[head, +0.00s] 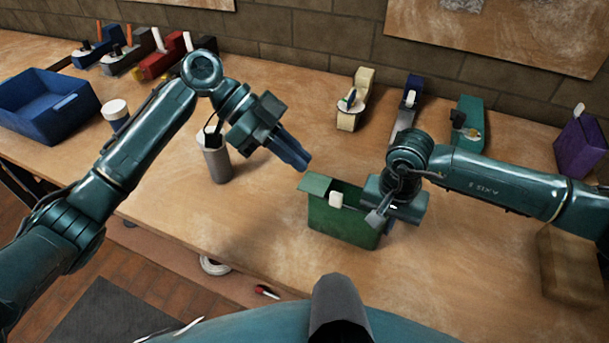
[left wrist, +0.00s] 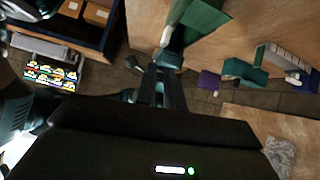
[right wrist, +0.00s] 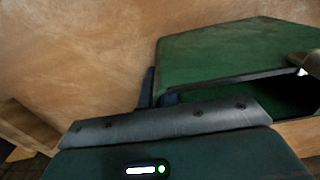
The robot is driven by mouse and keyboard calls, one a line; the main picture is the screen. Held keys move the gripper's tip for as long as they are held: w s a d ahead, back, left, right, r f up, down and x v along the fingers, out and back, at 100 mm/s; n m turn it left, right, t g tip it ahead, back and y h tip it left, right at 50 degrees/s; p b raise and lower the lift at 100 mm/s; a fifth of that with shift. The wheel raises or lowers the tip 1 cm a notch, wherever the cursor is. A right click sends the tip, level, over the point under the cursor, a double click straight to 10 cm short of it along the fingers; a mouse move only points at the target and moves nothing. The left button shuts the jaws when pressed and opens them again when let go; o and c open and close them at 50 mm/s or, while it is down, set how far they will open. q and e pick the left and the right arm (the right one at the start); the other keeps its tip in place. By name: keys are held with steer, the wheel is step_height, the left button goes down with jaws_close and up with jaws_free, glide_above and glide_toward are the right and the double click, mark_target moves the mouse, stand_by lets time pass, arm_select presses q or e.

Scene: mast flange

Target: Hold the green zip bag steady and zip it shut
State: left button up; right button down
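The green zip bag (head: 335,222) stands on the workbench with its top open and a flap tilted up at its left. A small white tab (head: 336,200) sits at its top edge. My right gripper (head: 378,216) is at the bag's right end; in the right wrist view the bag (right wrist: 230,55) fills the upper right and its edge sits between the fingers (right wrist: 158,92). My left gripper (head: 298,160) is above and left of the bag, apart from it, with fingers together and nothing seen in them. The bag also shows in the left wrist view (left wrist: 205,18).
A grey cup (head: 216,160) with tools stands behind my left arm. A blue bin (head: 45,105) and a white-lidded jar (head: 115,112) are at the left.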

mark_target(339, 202)
arm_select(q)
steer(key=s+f+n+h, duration=0.1)
steer(key=n+h, duration=0.1)
steer(key=n, duration=0.1)
steer(key=s+a+f+n+t+h, duration=0.1)
steer(key=n, duration=0.2)
steer(key=s+f+n+t+h, duration=0.1)
steer(key=f+n+h, duration=0.1)
steer(key=n, duration=0.2)
steer(key=shift+a+h, duration=0.3)
steer(key=shift+a, duration=0.05)
jaws_close()
steer(key=s+a+f+n+t, duration=0.15)
steer(key=a+n+t, duration=0.25)
steer(key=n, duration=0.4)
steer(key=s+a+f+n+t, duration=0.1)
steer(key=a+f+n+t, duration=0.3)
steer(key=n, duration=0.3)
steer(key=s+d+r+x, duration=0.1)
steer(key=s+r+x, duration=0.1)
steer(key=x, duration=1)
steer(key=shift+w+d+t+h, duration=0.15)
steer(key=shift+d+t+h, duration=0.15)
steer(key=shift+d+t, duration=0.1)
steer(key=d, duration=0.2)
steer(key=s+d, duration=0.1)
steer(key=shift+s+d, duration=0.2)
steer(key=shift+d, duration=0.2)
steer(key=shift+w+a, duration=0.1)
steer(key=shift+a, duration=0.05)
